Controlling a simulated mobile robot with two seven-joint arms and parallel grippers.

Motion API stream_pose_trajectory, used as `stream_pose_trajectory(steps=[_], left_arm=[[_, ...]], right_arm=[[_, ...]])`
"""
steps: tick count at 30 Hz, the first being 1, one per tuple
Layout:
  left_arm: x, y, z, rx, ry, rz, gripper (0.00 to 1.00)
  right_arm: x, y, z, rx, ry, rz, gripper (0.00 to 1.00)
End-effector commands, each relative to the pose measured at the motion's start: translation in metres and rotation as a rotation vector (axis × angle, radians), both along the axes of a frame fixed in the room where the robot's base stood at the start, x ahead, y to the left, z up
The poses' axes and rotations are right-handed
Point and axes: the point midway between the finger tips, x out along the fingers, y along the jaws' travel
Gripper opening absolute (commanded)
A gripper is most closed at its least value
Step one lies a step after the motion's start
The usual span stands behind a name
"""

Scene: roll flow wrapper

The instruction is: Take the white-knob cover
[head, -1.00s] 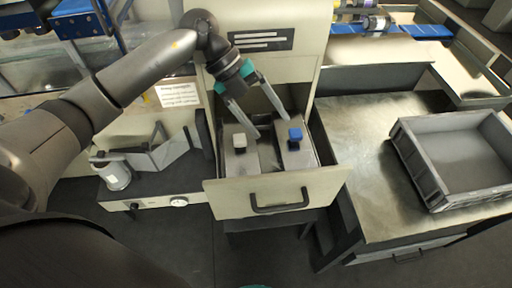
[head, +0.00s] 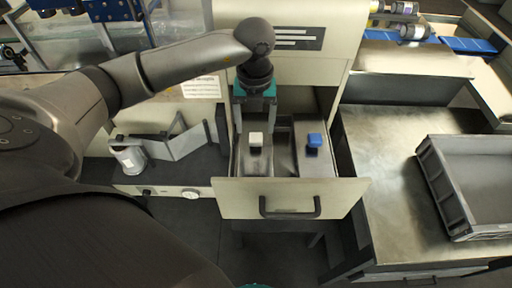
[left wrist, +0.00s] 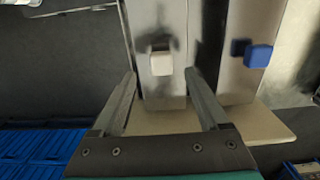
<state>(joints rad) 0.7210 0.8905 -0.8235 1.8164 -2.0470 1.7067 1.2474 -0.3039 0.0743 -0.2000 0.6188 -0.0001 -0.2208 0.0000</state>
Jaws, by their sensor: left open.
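The white-knob cover (head: 258,163) lies in the left part of the open drawer (head: 290,198), its pale square knob upward. The blue-knob cover (head: 313,165) lies to its right in the same drawer. My left gripper (head: 256,118) is above the drawer, over the far end of the white-knob cover, pointing down. In the left wrist view its fingers (left wrist: 160,95) are apart and empty, with the white-knob cover (left wrist: 163,85) showing between and beyond them. The blue-knob cover (left wrist: 252,75) is off to the right there. My right gripper is not in view.
A grey crate (head: 437,192) stands on the metal table (head: 380,165) at the right. A low unit with a gauge and a white cylinder (head: 130,155) is left of the drawer. The machine's cabinet front rises behind the drawer.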

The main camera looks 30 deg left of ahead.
Motion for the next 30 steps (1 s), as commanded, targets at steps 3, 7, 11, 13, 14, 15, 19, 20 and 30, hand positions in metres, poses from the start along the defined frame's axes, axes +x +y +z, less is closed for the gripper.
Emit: stream_pose_trajectory(steps=[3,7,11,13,14,15,19,20,30], left_arm=[[0.0,0.0,-0.006,-0.001,0.0,0.0,0.78],[0.0,0.0,-0.017,0.0,0.002,0.001,0.78],[0.001,-0.001,-0.037,-0.001,0.004,0.0,0.78],[0.002,-0.001,-0.048,-0.002,0.003,0.0,0.78],[0.002,-0.001,-0.051,-0.002,0.003,0.001,0.78],[0.002,-0.001,-0.054,-0.001,0.002,0.001,0.78],[0.002,-0.001,-0.056,-0.001,-0.001,0.0,0.78],[0.002,-0.001,-0.056,-0.001,-0.001,0.0,0.78],[0.002,-0.001,-0.055,-0.001,-0.001,0.0,0.47]], right_arm=[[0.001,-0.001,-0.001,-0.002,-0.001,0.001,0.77],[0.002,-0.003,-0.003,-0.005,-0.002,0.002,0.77],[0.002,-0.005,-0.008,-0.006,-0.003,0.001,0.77],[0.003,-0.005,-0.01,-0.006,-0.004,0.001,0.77],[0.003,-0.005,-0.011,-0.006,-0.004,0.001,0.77],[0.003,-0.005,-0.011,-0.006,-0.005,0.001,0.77],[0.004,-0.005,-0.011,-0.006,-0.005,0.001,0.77],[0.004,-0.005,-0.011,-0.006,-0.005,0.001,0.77],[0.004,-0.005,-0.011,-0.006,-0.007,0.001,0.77]])
